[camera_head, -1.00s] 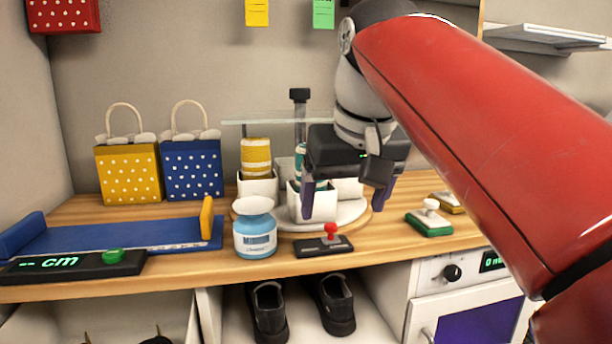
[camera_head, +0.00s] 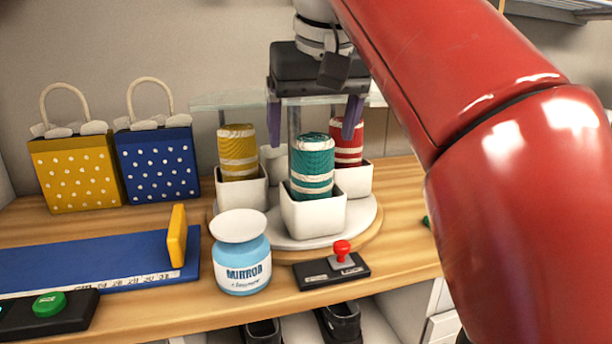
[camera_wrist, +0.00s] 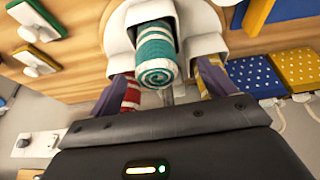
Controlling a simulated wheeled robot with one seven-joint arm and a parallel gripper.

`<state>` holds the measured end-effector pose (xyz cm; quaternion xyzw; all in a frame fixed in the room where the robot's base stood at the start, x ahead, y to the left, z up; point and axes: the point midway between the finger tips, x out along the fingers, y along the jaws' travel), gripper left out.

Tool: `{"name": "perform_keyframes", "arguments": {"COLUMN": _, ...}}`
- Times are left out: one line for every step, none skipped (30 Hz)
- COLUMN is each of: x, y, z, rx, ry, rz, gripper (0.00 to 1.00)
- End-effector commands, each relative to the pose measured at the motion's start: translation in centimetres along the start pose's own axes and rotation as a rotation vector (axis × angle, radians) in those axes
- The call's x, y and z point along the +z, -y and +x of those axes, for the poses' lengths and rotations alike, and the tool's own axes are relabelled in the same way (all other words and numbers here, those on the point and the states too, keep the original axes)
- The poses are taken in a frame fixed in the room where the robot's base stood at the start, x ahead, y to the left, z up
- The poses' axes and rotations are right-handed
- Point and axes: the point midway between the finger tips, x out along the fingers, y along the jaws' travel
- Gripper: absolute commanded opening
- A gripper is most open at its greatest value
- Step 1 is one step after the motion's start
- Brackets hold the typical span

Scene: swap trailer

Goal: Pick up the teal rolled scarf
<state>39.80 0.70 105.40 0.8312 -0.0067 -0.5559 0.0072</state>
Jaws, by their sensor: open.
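The teal rolled scarf (camera_head: 312,166) with white bands stands upright in the front white cup (camera_head: 313,216) on a round white turntable (camera_head: 362,215). It also shows end-on in the wrist view (camera_wrist: 156,62), centred ahead of my gripper. My gripper (camera_head: 313,130) is open and empty, its purple fingers pointing down, one on each side of the scarf's top in the head view. In the wrist view the fingers (camera_wrist: 165,85) also lie left and right of the scarf's end. I cannot tell how far behind or above it they are.
A yellow scarf (camera_head: 237,152) and a red scarf (camera_head: 346,139) stand in neighbouring cups, close to the fingers. A glass shelf (camera_head: 215,101) is just behind. A blue-and-white jar (camera_head: 241,262) and a red-knobbed switch box (camera_head: 331,271) stand in front.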

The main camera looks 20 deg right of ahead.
Motion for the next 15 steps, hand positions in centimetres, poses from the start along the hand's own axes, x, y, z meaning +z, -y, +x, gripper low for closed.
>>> {"name": "perform_keyframes", "arguments": {"x": 0.1, "y": 0.0, "z": 0.8, "rx": 0.0, "ry": 0.002, "rz": 0.0, "gripper": 0.83}}
{"name": "perform_keyframes", "arguments": {"x": 0.1, "y": 0.0, "z": 1.1, "rx": 0.0, "ry": 0.002, "rz": 0.0, "gripper": 0.83}}
{"name": "perform_keyframes", "arguments": {"x": 0.1, "y": 0.0, "z": 1.6, "rx": 0.0, "ry": 0.001, "rz": 0.0, "gripper": 0.83}}
{"name": "perform_keyframes", "arguments": {"x": 0.1, "y": -0.1, "z": 1.9, "rx": 0.0, "ry": 0.002, "rz": 0.0, "gripper": 0.83}}
{"name": "perform_keyframes", "arguments": {"x": 0.1, "y": -0.1, "z": 2.2, "rx": 0.0, "ry": 0.002, "rz": 0.0, "gripper": 0.83}}
{"name": "perform_keyframes", "arguments": {"x": 0.0, "y": -0.1, "z": 2.7, "rx": 0.0, "ry": 0.001, "rz": 0.0, "gripper": 0.83}}
{"name": "perform_keyframes", "arguments": {"x": -0.1, "y": -0.2, "z": 3.1, "rx": 0.0, "ry": 0.002, "rz": 0.0, "gripper": 0.83}}
{"name": "perform_keyframes", "arguments": {"x": -0.1, "y": -0.3, "z": 3.6, "rx": 0.0, "ry": 0.003, "rz": 0.0, "gripper": 0.83}}
{"name": "perform_keyframes", "arguments": {"x": -0.2, "y": -0.4, "z": 4.3, "rx": 0.0, "ry": 0.002, "rz": 0.0, "gripper": 0.83}}
{"name": "perform_keyframes", "arguments": {"x": -0.3, "y": -0.5, "z": 4.8, "rx": 0.0, "ry": 0.003, "rz": 0.0, "gripper": 0.83}}
{"name": "perform_keyframes", "arguments": {"x": -0.3, "y": -0.6, "z": 5.2, "rx": 0.0, "ry": 0.003, "rz": 0.0, "gripper": 0.83}}
{"name": "perform_keyframes", "arguments": {"x": -0.3, "y": -0.5, "z": 5.8, "rx": -0.001, "ry": 0.001, "rz": 0.0, "gripper": 0.83}}
{"name": "perform_keyframes", "arguments": {"x": -0.3, "y": -0.5, "z": 6.1, "rx": -0.001, "ry": 0.001, "rz": 0.001, "gripper": 0.83}}
{"name": "perform_keyframes", "arguments": {"x": -0.3, "y": -0.5, "z": 6.4, "rx": 0.0, "ry": 0.001, "rz": 0.001, "gripper": 0.83}}
{"name": "perform_keyframes", "arguments": {"x": -0.4, "y": -0.5, "z": 6.6, "rx": 0.0, "ry": -0.001, "rz": 0.001, "gripper": 0.83}}
